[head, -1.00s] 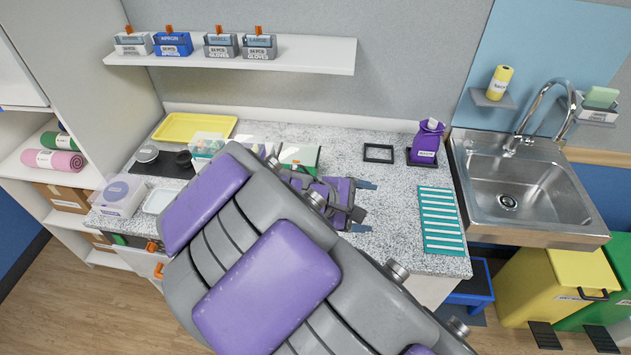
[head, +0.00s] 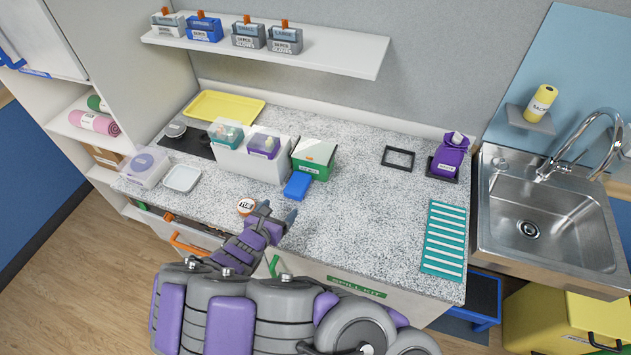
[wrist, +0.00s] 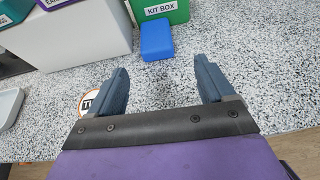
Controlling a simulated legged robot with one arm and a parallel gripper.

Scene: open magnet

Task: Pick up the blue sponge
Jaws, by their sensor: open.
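The blue sponge (head: 297,186) lies on the speckled counter, in front of the green and white kit box (head: 313,158). In the wrist view the sponge (wrist: 156,40) is beyond my fingertips, near the middle between them and against or very near the kit box (wrist: 155,10). My gripper (head: 278,212) is open and empty, low over the front part of the counter, short of the sponge. In the wrist view both fingers of my gripper (wrist: 163,75) are spread, with bare counter between them.
A round labelled item (head: 246,206) lies left of my gripper. A white divided holder (head: 245,163) stands left of the kit box. A black frame (head: 398,158), purple bottle (head: 449,158) and teal slatted mat (head: 444,240) are to the right. The counter's middle is clear.

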